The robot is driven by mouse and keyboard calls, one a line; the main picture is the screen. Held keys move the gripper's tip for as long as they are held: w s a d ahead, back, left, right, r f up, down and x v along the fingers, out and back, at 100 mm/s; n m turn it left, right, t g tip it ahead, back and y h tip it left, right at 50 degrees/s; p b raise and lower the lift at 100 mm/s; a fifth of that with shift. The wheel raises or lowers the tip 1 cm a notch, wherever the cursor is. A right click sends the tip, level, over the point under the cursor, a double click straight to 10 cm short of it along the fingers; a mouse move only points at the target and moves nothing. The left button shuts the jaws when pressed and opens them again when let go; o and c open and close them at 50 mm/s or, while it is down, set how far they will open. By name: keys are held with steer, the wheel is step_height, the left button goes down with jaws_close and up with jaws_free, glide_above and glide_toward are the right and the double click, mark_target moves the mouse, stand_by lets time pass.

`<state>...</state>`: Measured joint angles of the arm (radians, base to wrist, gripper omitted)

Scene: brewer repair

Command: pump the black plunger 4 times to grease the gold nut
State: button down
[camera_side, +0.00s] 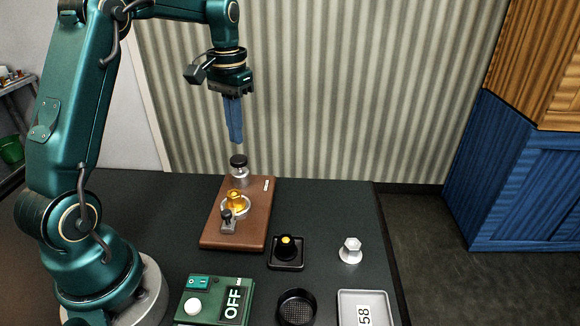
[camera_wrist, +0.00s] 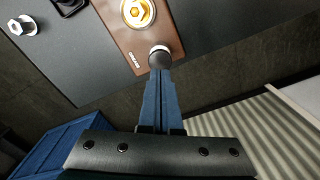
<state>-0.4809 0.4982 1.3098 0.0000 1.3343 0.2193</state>
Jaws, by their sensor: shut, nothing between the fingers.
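The black plunger (camera_side: 238,161) is a dark round cap on a silver-grey body, upright at the far end of the brown board (camera_side: 213,232). The gold nut (camera_side: 235,197) sits in a pale ring near the middle of the board. My gripper (camera_side: 236,141) has blue fingers pointing down, shut and empty, with the tips just above the plunger. In the wrist view the shut fingertips (camera_wrist: 161,72) overlap the edge of the dark plunger cap (camera_wrist: 160,58), and the gold nut (camera_wrist: 138,12) shows beyond it. I cannot tell whether the fingertips touch the cap.
A small grey clamp-like part (camera_side: 228,221) stands at the nut's front.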

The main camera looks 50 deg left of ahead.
mark_target(239, 159)
steer(key=shift+r, duration=0.15)
step_height(239, 159, up, 6)
steer(key=shift+f, duration=0.1)
stand_by(0.7)
stand_by(0.6)
steer(key=shift+f, duration=4.2)
steer(key=shift+f, duration=0.45)
steer(key=shift+f, duration=0.35)
